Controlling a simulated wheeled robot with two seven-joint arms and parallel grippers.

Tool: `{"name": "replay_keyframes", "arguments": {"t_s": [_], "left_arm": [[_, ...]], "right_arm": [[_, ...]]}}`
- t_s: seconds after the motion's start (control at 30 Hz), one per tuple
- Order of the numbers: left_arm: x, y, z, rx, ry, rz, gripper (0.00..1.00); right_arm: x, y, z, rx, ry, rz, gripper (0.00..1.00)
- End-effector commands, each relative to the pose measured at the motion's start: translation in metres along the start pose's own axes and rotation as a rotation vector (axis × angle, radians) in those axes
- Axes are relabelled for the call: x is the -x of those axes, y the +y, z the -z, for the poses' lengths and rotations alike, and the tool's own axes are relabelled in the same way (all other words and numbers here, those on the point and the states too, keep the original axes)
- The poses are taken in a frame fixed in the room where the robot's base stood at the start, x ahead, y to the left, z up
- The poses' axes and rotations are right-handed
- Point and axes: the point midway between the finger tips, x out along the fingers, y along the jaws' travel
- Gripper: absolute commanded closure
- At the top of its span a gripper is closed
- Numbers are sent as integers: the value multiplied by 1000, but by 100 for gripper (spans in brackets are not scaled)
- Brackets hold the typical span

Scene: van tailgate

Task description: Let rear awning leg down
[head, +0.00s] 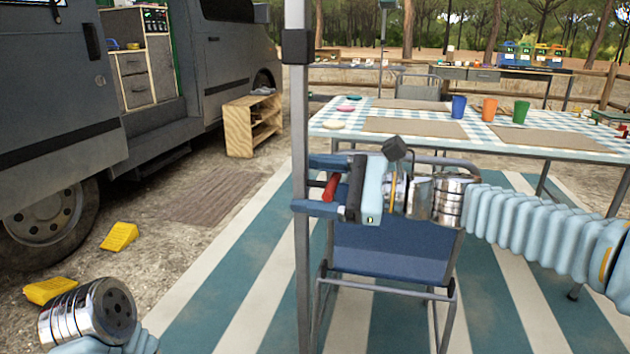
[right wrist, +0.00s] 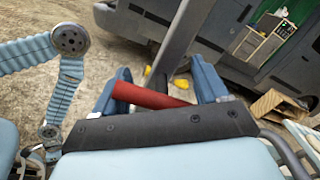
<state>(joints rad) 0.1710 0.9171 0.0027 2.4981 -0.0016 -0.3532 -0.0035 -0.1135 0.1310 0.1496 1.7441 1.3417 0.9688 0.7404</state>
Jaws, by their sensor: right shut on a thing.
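The awning leg (head: 301,120) is a grey upright post with a dark collar (head: 297,46) near the top of the head view. It runs down past the frame's lower edge. A red bar, the handle (head: 331,187), is beside the post. My right gripper (head: 318,184) has its blue fingers above and below this handle, close against the post. In the right wrist view the red handle (right wrist: 150,95) spans between the two fingers, with the grey leg (right wrist: 178,38) just beyond. My left arm's metal wrist end shows at lower left; no left fingers are visible.
A blue folding chair (head: 390,250) stands just behind the leg. A table (head: 470,150) with cups and mats is beyond. The grey van (head: 60,110), yellow wedges (head: 119,237) and a wooden shelf (head: 252,125) are at left. The striped mat (head: 230,290) has free floor at left.

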Motion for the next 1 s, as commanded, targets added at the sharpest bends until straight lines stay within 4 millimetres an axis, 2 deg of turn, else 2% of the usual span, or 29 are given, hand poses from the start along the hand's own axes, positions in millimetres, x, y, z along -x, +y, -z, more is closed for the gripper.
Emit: {"name": "replay_keyframes", "arguments": {"t_s": [0.1,0.13,0.23,0.5,0.63,0.77,1.0], "left_arm": [[1,0,0,0,0,0,28],[1,0,0,0,0,0,28],[1,0,0,0,0,0,28],[1,0,0,0,0,0,28],[1,0,0,0,0,0,28],[1,0,0,0,0,0,28],[3,1,0,0,0,0,28]], "right_arm": [[0,0,0,-16,-2,0,81],[0,0,0,-16,-2,0,24],[0,0,0,-13,-2,0,8],[0,0,-1,-8,-1,0,7],[9,-1,0,-7,0,2,7],[34,-2,-1,-6,2,4,7],[93,-2,0,-8,2,5,7]]}}
